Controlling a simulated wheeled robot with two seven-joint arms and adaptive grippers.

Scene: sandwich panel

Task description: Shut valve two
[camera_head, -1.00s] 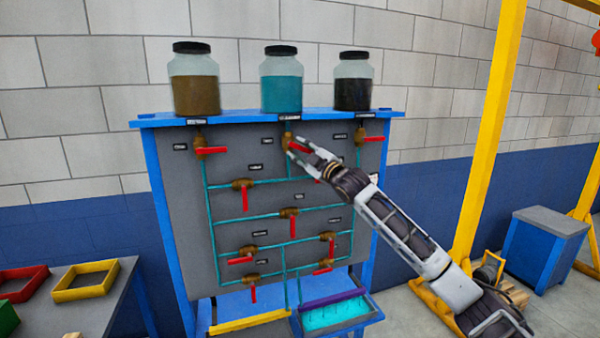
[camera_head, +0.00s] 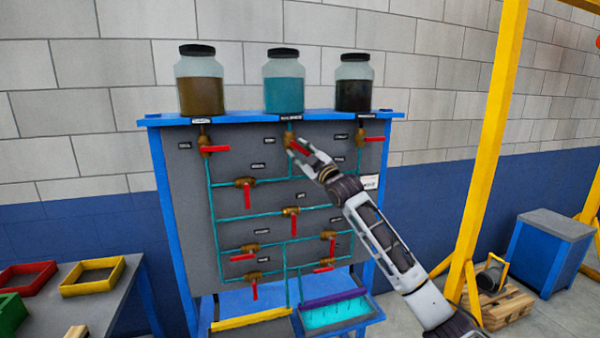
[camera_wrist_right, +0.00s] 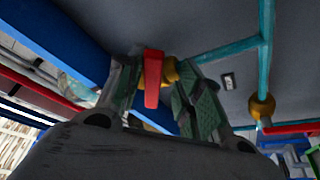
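The top middle valve, a brass body (camera_head: 289,140) with a red lever (camera_head: 299,147), sits on the grey panel (camera_head: 190,240) under the jar of teal liquid. Its small label is too small to read, so I cannot tell which valve is number two. My right gripper (camera_head: 306,160) reaches this valve from the lower right. In the right wrist view, the red lever (camera_wrist_right: 152,78) stands between the two open fingers of my right gripper (camera_wrist_right: 160,92), with the brass body (camera_wrist_right: 168,72) behind. The fingers do not appear closed on it. My left gripper is out of view.
Other red-lever valves (camera_head: 215,149) (camera_head: 372,138) flank it, with several more below on teal pipes. Jars (camera_head: 201,95) stand on the blue top ledge. Trays (camera_head: 335,312) lie at the panel's foot. A yellow post (camera_head: 487,150) stands to the right.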

